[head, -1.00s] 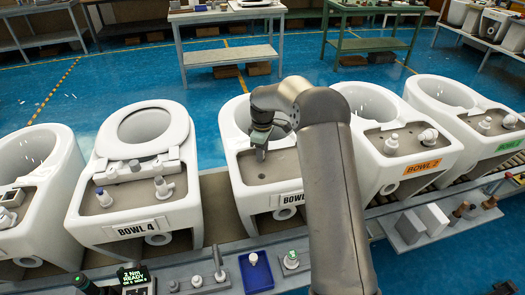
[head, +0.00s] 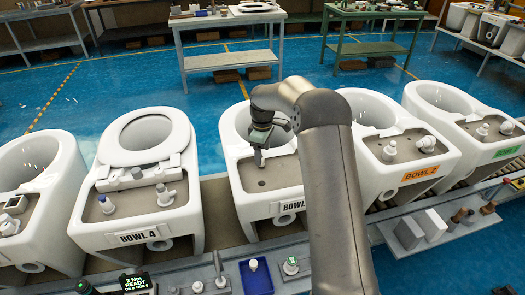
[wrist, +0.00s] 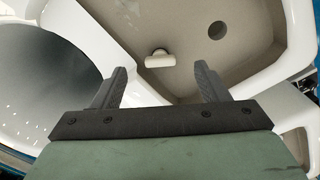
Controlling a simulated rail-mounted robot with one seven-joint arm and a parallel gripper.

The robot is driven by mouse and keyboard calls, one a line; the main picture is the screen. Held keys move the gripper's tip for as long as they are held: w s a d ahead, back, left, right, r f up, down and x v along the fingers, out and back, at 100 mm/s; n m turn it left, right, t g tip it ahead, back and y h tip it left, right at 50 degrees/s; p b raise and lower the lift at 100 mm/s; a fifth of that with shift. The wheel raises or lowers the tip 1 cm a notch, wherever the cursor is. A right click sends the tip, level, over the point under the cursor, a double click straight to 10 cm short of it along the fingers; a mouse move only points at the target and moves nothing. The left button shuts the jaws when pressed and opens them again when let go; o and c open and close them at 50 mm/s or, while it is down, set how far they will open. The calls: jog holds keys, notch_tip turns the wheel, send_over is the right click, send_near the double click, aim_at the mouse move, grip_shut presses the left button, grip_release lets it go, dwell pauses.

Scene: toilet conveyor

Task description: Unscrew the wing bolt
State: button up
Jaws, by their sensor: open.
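A pale wing bolt (wrist: 160,59) stands on the beige deck of a white toilet bowl in the wrist view, beside a round hole. It lies beyond my gripper and between the lines of its two fingers, apart from them. My gripper (wrist: 153,85) is open and empty, with dark fingers spread wide. In the head view my gripper (head: 259,163) is over the deck of the middle bowl (head: 238,198), behind its round hole. The wing bolt cannot be made out there, as my gripper covers that spot.
Bowl 4 (head: 75,222), with a raised-rim seat, stands to the left and Bowl 2 (head: 440,170) to the right, both with pale fittings on their decks. A blue tray (head: 257,281) lies on the front ledge. The bowl opening (wrist: 45,95) is left of my gripper in the wrist view.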

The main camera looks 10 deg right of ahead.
jog(key=c, duration=0.4)
jog(key=m, duration=0.3)
jog(key=shift+m+b, duration=0.3)
jog(key=m, duration=0.5)
jog(key=shift+a, duration=0.1)
jog(key=m, duration=0.4)
jog(key=shift+a, duration=0.1)
jog(key=m, duration=0.5)
jog(key=shift+f, duration=0.1)
